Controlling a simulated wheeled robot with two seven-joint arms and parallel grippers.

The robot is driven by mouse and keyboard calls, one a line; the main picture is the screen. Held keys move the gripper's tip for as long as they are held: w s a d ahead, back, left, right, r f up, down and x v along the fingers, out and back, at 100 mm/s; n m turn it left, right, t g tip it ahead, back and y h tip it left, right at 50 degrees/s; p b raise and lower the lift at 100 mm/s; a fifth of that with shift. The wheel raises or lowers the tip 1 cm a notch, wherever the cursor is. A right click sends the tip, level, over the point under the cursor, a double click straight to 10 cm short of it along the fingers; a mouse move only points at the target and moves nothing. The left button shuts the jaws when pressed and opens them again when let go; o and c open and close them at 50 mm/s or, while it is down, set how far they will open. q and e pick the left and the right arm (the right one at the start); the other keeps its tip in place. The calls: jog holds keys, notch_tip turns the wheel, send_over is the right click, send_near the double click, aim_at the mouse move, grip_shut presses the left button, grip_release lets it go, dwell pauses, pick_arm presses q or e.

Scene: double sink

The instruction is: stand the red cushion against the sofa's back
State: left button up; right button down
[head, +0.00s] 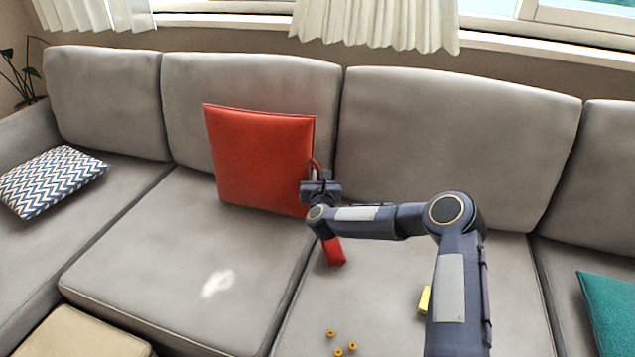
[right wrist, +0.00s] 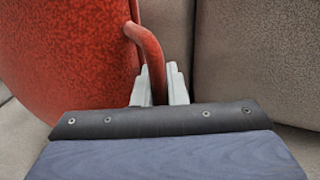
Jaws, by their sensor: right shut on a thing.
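The red cushion (head: 260,150) is upright on the grey sofa seat in the head view, close in front of the sofa's back (head: 255,72). It leans slightly; whether it touches the back is hard to tell. My right gripper (head: 316,178) is at the cushion's right edge. In the right wrist view, my right gripper's fingers (right wrist: 158,88) are shut on a red loop handle (right wrist: 150,45) that comes off the side of the cushion (right wrist: 65,55). My left gripper is not in the head view.
A red object (head: 334,252), a yellow block (head: 425,300) and small orange pieces (head: 338,351) lie on the seat. A zigzag-patterned cushion (head: 50,180) is at the left, a teal cushion (head: 610,310) at the right. The seat before the red cushion is clear except for a white patch (head: 217,284).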

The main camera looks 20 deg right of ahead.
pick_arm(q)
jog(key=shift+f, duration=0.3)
pick_arm(e)
jog(key=shift+w, duration=0.15)
jog(key=c, duration=1.4)
grip_release()
jog(key=shift+o, duration=0.2)
jog(key=shift+f, duration=0.15)
